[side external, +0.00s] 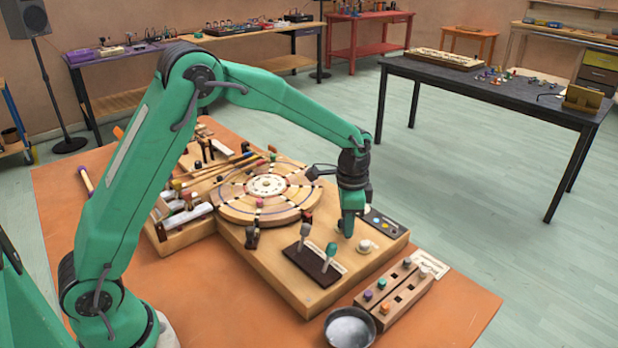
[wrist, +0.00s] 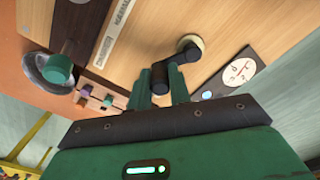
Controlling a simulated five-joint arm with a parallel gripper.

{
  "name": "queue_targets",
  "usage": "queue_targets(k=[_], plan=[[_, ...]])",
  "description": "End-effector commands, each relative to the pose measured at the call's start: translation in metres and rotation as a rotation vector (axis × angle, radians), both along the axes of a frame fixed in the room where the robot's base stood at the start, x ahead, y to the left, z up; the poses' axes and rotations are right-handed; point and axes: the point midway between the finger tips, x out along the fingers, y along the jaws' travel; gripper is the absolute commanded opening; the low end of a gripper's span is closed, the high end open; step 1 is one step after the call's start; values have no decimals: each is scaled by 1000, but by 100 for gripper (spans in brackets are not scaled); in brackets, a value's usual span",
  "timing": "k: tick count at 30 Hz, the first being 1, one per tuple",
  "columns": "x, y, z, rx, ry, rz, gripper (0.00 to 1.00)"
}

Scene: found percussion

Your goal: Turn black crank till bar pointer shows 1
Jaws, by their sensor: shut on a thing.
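The black crank (wrist: 183,50) shows in the wrist view, with its arm running from a pale round hub (wrist: 191,41) to an upright knob (wrist: 160,72). My gripper (wrist: 161,78) has its two green fingers on either side of that knob and is shut on it. In the side view my gripper (side external: 348,228) points down at the right part of the wooden board, and the crank is largely hidden behind it. A white round dial (wrist: 239,72) with red marks sits on a dark panel; its pointer and figures are too small to read surely.
A dark plate with two levers (side external: 316,260) stands left of my gripper. A wooden block with coloured pegs (side external: 394,293) and a metal bowl (side external: 349,328) lie in front. A large wooden disc (side external: 267,205) is behind, to the left. The dark panel (side external: 383,222) is close on the right.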

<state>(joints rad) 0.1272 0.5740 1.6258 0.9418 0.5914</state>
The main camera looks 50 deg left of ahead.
Motion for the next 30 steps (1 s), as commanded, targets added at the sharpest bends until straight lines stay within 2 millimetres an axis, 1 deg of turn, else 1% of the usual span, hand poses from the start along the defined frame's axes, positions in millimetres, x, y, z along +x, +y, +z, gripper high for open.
queue_targets(k=[8, 14, 20, 30], plan=[[2, -1, 0, 0, 0, 40, 0], [6, -3, 1, 0, 0, 130, 0], [12, -5, 1, 0, -1, 276, 0], [27, -6, 1, 0, -2, 593, 0]])
